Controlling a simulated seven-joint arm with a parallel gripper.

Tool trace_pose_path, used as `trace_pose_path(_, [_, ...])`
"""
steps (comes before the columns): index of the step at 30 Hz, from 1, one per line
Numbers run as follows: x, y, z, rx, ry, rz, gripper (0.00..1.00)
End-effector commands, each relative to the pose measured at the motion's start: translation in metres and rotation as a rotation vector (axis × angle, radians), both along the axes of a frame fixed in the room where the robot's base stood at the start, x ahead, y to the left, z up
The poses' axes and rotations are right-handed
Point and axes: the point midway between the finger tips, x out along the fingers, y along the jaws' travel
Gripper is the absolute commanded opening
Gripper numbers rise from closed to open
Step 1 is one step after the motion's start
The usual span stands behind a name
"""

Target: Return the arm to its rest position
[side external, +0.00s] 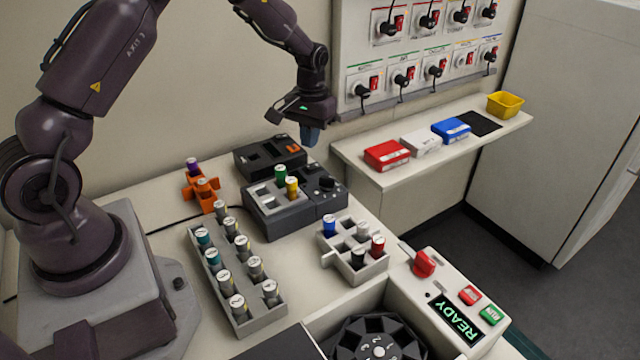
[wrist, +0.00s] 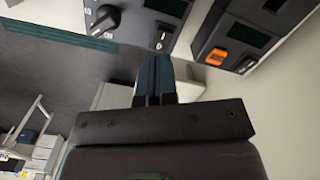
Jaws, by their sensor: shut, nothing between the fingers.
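My gripper (side external: 311,136) hangs in the air above the dark shaker block (side external: 280,222) and in front of the wall panel, fingers pointing down. It is shut and empty. In the wrist view its two blue-green fingers (wrist: 154,75) lie together with nothing between them. The shaker block holds a green-capped tube (side external: 281,175) and a yellow-capped tube (side external: 292,187). My arm is raised and bent over the bench from its base at the left.
A grey rack (side external: 262,318) of several tubes and a smaller rack (side external: 366,266) stand on the bench. A control box (side external: 455,312) reads READY. A shelf (side external: 400,165) with coloured boxes and a switch panel (side external: 420,50) are right of the gripper. Air above the racks is clear.

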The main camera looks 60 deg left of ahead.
Motion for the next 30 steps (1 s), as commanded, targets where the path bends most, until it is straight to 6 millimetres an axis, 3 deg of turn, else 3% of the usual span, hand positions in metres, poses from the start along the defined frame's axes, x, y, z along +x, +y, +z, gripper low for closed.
trace_pose_path(2, [-0.018, -0.008, 0.010, -0.009, 0.024, -0.028, 0.00])
trace_pose_path(11, [-0.081, -0.054, 0.103, 0.001, -0.043, -0.177, 0.00])
trace_pose_path(18, [-0.146, -0.091, 0.165, 0.034, -0.162, -0.300, 0.00])
trace_pose_path(24, [-0.200, -0.114, 0.195, 0.069, -0.290, -0.389, 0.00])
trace_pose_path(30, [-0.235, -0.128, 0.213, 0.102, -0.429, -0.446, 0.00])
